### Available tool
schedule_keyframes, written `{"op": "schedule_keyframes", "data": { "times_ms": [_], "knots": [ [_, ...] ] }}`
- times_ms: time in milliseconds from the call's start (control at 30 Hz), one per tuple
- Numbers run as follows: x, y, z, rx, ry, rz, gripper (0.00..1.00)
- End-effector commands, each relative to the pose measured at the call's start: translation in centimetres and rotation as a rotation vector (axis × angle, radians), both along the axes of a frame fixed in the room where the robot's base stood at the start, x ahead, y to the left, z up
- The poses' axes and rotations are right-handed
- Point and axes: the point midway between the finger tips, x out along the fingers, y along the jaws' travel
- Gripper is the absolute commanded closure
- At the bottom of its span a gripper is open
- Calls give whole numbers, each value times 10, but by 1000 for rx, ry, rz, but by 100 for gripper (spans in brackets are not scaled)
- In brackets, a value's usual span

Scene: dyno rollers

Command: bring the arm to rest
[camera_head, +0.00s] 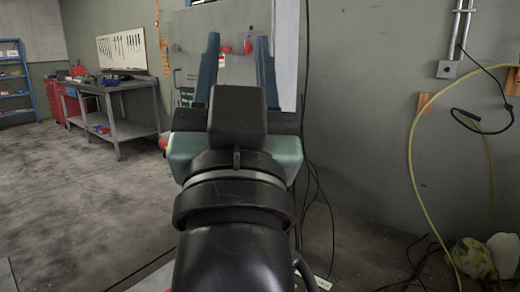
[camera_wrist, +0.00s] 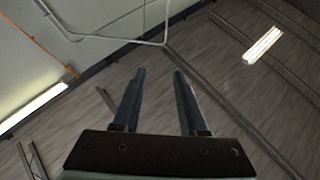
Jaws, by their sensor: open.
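My gripper (camera_head: 238,45) is in the middle of the head view, at the end of my dark arm, with its two blue-grey fingers pointing up. The fingers stand apart with nothing held between them. In the wrist view the same fingers (camera_wrist: 159,76) are spread and empty against the ceiling. A grey cabinet (camera_head: 188,58) with red knobs stands behind the gripper in the head view; the arm hides its lower part. I cannot tell how far the fingers are from it.
A grey workbench (camera_head: 118,88) and a blue shelf (camera_head: 14,75) stand far left. A yellow hose (camera_head: 411,160) hangs on the right wall above bags (camera_head: 473,258) and loose cables. The floor (camera_head: 75,190) at left is clear. Lit lamps (camera_wrist: 263,45) show on the ceiling.

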Motion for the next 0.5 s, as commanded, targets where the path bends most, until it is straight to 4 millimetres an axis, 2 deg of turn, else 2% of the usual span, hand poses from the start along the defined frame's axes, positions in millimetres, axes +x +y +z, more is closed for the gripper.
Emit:
{"op": "schedule_keyframes", "data": {
  "times_ms": [33, 100, 133, 200, 500],
  "knots": [
    [-28, -11, 13, -23, -79, -43, 58],
    [-69, -22, 30, -58, -189, -106, 58],
    [-74, -23, 45, -65, -204, -115, 58],
    [-68, -21, 72, -61, -191, -106, 58],
    [-67, -20, 149, -60, -187, -102, 58]
  ]
}}
